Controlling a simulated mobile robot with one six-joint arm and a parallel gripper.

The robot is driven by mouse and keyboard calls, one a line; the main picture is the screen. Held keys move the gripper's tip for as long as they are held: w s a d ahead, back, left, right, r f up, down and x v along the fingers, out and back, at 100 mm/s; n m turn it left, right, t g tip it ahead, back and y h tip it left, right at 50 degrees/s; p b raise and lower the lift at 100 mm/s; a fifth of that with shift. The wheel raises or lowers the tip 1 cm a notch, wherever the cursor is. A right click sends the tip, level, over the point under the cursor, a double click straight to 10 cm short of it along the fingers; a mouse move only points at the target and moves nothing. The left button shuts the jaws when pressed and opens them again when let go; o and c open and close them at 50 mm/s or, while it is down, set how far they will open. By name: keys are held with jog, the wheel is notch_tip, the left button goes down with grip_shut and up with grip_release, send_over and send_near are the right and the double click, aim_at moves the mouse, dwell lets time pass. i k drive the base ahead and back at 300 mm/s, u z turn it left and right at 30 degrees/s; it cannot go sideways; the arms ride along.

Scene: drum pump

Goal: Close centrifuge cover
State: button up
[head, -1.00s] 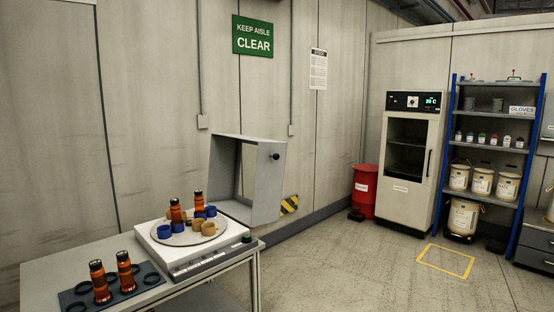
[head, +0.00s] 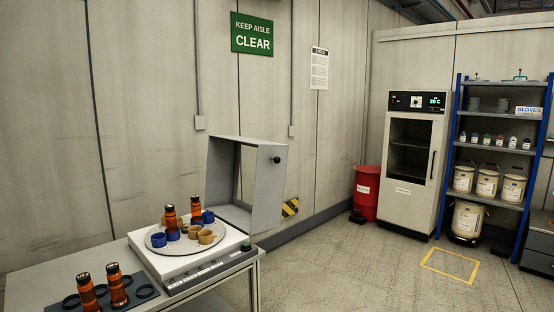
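The centrifuge (head: 200,268) is a white box on a grey table, with a control strip along its front. Its grey cover (head: 262,190) stands raised open at the back right, with a dark knob (head: 277,160) on its outer face. The round rotor plate (head: 160,240) is exposed. Two amber bottles with dark caps stand on it, the nearer one (head: 170,221) and the farther one (head: 196,208). Blue cups (head: 189,219) and tan cups (head: 206,237) sit around them. My gripper is not in view.
A dark rack (head: 143,291) with two amber bottles (head: 118,286) is at the table's near left. The floor (head: 350,270) right of the table is clear. A red drum (head: 366,193), a glass-door cabinet (head: 411,160) and a blue shelf (head: 459,150) stand farther back.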

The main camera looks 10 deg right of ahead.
aim_at(224, 151)
jog(key=u, duration=0.3)
jog(key=i, duration=0.85)
jog(key=u, duration=0.4)
jog(key=i, duration=0.85)
jog(key=u, duration=0.05)
